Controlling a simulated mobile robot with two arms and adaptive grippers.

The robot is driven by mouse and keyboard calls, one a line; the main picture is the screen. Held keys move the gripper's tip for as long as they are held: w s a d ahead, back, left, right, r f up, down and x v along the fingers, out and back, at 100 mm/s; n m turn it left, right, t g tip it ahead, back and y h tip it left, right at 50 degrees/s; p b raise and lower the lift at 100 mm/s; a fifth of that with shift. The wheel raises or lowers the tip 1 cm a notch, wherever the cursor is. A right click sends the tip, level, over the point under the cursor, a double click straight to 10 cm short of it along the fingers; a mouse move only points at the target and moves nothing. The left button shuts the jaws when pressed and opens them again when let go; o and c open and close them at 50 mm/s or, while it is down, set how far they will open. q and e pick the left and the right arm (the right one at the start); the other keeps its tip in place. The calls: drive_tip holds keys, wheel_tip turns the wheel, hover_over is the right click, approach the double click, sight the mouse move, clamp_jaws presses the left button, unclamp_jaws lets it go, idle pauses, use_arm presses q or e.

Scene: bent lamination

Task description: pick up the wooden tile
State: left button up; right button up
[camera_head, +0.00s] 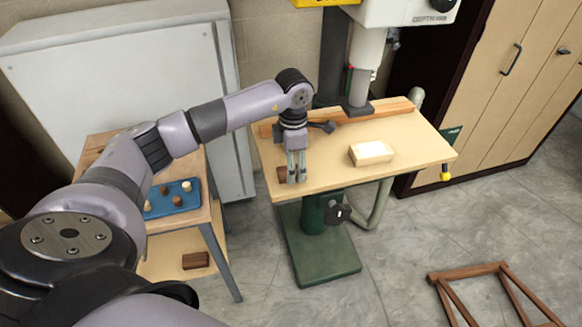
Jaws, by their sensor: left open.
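My left gripper (293,179) is open and points down at the left front part of the drill press's work table (415,145). A small brown wooden piece (282,174) lies on the table right beside the fingers and is partly hidden by them. I cannot tell whether the fingers touch it or stand around part of it. A pale, cream-coloured block (371,152) lies flat on the table to the right, apart from the gripper. I cannot tell for sure which of the two is the tile. My right gripper is not in view.
A wooden fence strip (395,107) runs along the table's back, below the drill press head (405,12). A blue tray (160,203) with several small wooden pieces is on a side table at left. A brown block (195,260) lies on its lower shelf. A wooden frame (470,270) stands on the floor.

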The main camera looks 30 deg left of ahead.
use_arm(q)
drive_tip(key=shift+f, duration=0.7)
drive_tip(key=shift+c, duration=0.4)
drive_tip(key=c, duration=1.1)
